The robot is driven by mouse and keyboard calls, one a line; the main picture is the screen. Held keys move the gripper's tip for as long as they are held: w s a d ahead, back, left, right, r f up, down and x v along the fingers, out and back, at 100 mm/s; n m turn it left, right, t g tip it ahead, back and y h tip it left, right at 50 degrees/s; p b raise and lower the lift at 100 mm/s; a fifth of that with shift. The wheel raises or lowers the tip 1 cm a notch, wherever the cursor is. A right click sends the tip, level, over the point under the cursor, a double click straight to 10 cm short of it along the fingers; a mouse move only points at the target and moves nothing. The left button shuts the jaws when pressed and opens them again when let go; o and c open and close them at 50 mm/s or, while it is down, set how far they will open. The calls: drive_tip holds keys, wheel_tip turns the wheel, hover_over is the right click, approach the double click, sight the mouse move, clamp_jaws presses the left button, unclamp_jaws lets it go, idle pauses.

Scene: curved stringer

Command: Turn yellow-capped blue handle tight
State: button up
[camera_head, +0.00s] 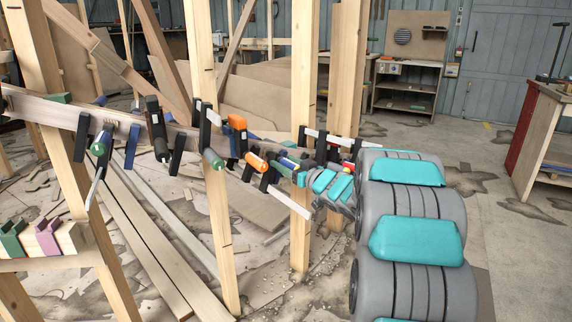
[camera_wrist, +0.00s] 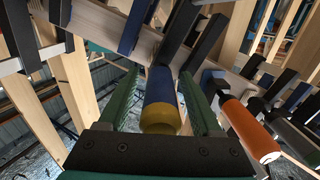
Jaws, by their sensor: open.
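The blue handle (camera_wrist: 160,87) with a yellow cap (camera_wrist: 160,119) shows in the middle of the wrist view, its cap end towards me. My gripper (camera_wrist: 159,80) is open, with one green finger on each side of the handle. A gap shows on the left; the right finger is close to the handle, and I cannot tell if it touches. In the head view my gripper (camera_head: 298,168) is at the right part of the row of clamps, and the blue handle (camera_head: 288,162) is small and partly hidden there. The curved wooden stringer (camera_wrist: 105,30) runs behind the handle.
An orange handle (camera_wrist: 250,130) of a neighbouring clamp is close on the right in the wrist view. More clamps, one green-handled (camera_head: 101,143), line the stringer. Wooden posts (camera_head: 302,90) stand close around my arm. Open floor (camera_head: 500,215) lies to the right.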

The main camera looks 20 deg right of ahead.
drive_tip(key=v, duration=0.6)
drive_tip(key=shift+s+b, duration=0.25)
drive_tip(key=shift+b, duration=0.1)
drive_tip(key=shift+s+d, duration=0.15)
drive_tip(key=shift+s, duration=0.5)
drive_tip(key=v, duration=0.9)
drive_tip(key=shift+s+p, duration=0.35)
drive_tip(key=shift+s, duration=0.05)
